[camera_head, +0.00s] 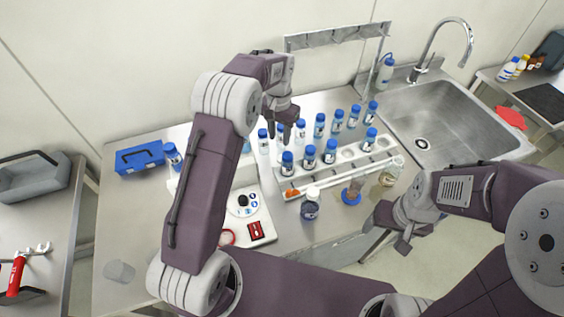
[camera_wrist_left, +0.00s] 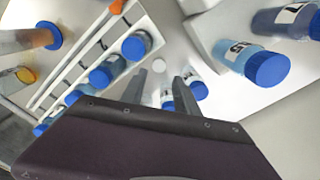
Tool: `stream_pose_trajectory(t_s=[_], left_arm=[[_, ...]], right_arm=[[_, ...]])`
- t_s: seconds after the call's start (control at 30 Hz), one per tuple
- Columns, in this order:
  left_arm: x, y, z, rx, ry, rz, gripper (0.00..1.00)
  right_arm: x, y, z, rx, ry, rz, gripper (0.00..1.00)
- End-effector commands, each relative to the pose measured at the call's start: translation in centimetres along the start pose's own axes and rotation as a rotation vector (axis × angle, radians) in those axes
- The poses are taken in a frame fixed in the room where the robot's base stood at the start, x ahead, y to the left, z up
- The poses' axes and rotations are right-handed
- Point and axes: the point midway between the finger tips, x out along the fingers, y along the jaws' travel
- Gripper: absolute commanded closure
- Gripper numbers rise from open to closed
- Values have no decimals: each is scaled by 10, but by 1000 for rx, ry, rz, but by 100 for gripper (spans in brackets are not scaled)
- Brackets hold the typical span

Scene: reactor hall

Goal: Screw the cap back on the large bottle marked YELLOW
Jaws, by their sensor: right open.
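No label reads as YELLOW in these frames, so I cannot tell which bottle is the marked one. Several blue-capped bottles stand in the white rack (camera_head: 350,178), one of them at its front left (camera_head: 287,163). An orange piece (camera_head: 293,192) lies at the rack's left end; whether it is a cap is unclear. My left gripper (camera_head: 280,122) is over the rack's back left, pointing down; its fingers (camera_wrist_left: 162,88) are apart, with small bottles visible beyond them. My right gripper (camera_head: 393,228) is open and empty, in front of the rack at the table's front edge.
A bottle (camera_head: 310,207), a cylinder with a blue base (camera_head: 351,196) and a flask of yellowish liquid (camera_head: 390,173) stand in front of the rack. A white device (camera_head: 258,215) is to the left, the sink (camera_head: 447,120) to the right. The table's front left is mostly clear.

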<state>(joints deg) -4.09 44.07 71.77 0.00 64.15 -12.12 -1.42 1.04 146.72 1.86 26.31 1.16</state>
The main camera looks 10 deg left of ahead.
Motion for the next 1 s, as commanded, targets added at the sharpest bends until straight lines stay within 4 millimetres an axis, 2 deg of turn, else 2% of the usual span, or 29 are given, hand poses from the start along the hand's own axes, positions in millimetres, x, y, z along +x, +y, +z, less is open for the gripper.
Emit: stream_pose_trajectory(t_s=[0.03, 0.2, 0.57, 0.83, 1.0], left_arm=[[13, 0, 0, 0, 0, 0, 63], [26, 0, 0, 0, 0, 0, 63], [26, 0, 0, 0, 0, 0, 63], [58, 0, 0, 0, -3, 1, 63], [64, 0, -1, 0, 0, 0, 63]], right_arm=[[13, 0, 1, 0, 0, 0, 26], [26, 0, 2, 0, 0, 0, 26], [25, 0, 2, 0, 1, 0, 26], [20, 0, 2, 0, 1, 0, 26], [20, 0, 2, 0, 0, 0, 26]])
